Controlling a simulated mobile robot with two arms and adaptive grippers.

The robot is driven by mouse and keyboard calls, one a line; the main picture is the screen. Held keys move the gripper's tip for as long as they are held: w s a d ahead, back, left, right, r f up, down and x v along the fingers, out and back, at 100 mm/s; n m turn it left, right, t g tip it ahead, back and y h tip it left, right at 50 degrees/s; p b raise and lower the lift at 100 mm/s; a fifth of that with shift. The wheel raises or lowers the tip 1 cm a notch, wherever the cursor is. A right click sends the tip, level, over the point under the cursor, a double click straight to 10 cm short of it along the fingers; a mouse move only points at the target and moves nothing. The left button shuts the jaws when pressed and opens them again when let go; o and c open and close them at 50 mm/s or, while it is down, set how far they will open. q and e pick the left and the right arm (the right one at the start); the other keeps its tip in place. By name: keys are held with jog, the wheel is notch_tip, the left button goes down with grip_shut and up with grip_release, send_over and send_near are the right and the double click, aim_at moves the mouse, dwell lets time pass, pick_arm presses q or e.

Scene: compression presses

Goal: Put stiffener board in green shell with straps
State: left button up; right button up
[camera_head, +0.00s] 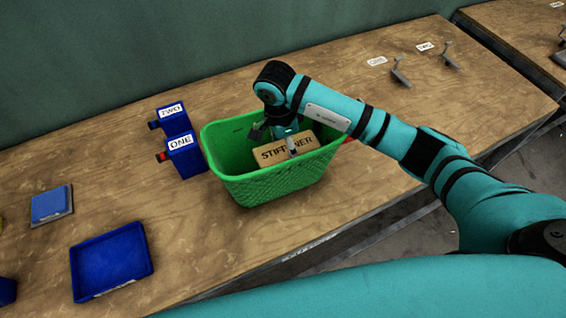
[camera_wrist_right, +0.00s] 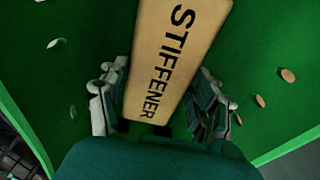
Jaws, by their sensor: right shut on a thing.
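The stiffener board (camera_head: 270,153) is a tan block with the word STIFFENER on it. It is inside the green shell (camera_head: 262,188), a basket with an open top, in the head view. My right gripper (camera_head: 290,146) reaches down into the shell and is shut on the board. In the right wrist view the board (camera_wrist_right: 172,60) lies between the two fingers of the gripper (camera_wrist_right: 160,100), with green shell wall (camera_wrist_right: 60,95) around it. I cannot tell whether the board touches the shell's floor. No straps can be made out clearly. My left gripper is not in view.
Two blue boxes labelled TWO (camera_head: 174,119) and ONE (camera_head: 185,156) stand left of the shell. A blue tray (camera_head: 110,264) and a small blue pad (camera_head: 50,204) lie further left. Small grey brackets (camera_head: 401,75) stand at the back right. The wooden table (camera_head: 225,245) is clear in front of the shell.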

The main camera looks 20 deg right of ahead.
aim_at(286, 159)
notch_tip(286, 159, down, 6)
jog(key=shift+p, duration=0.9)
jog(key=shift+f, duration=0.1)
jog(key=shift+f+b, duration=0.55)
jog(key=shift+b, duration=0.2)
jog(key=shift+f, duration=0.1)
jog(key=o, duration=0.9)
